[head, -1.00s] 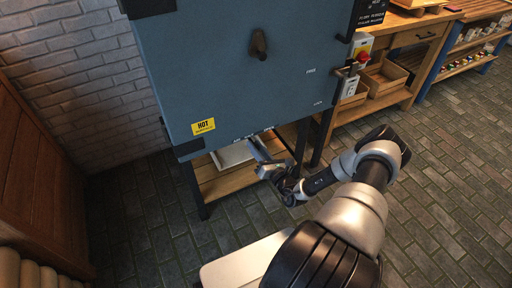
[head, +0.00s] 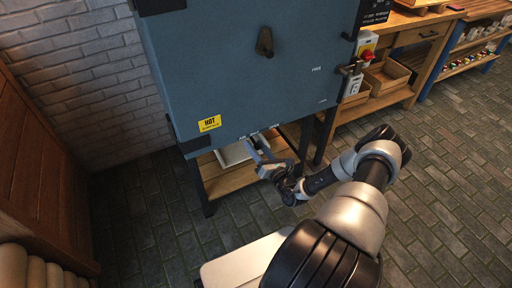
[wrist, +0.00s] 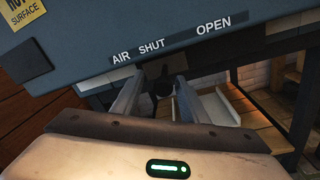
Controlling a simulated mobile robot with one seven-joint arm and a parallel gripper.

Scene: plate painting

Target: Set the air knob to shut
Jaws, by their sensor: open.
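The air knob (wrist: 161,85) is a small dark shape under the kiln's lower edge in the wrist view, beneath the white AIR, SHUT and OPEN lettering. It is dim against the shadow, and which mark it points at cannot be told. My gripper (wrist: 159,78) is open, with its two grey fingers appearing on either side of the knob; contact cannot be made out. In the head view my gripper (head: 256,150) is at the front lower edge of the blue-grey kiln (head: 220,70), and the knob cannot be made out there.
A wooden shelf (head: 232,184) with a pale tray (head: 234,154) sits below the kiln between its dark legs. A yellow HOT SURFACE label (head: 209,123) marks the lower left. A red-button switch box (head: 367,55) stands right of the kiln. Open brick floor lies to the right.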

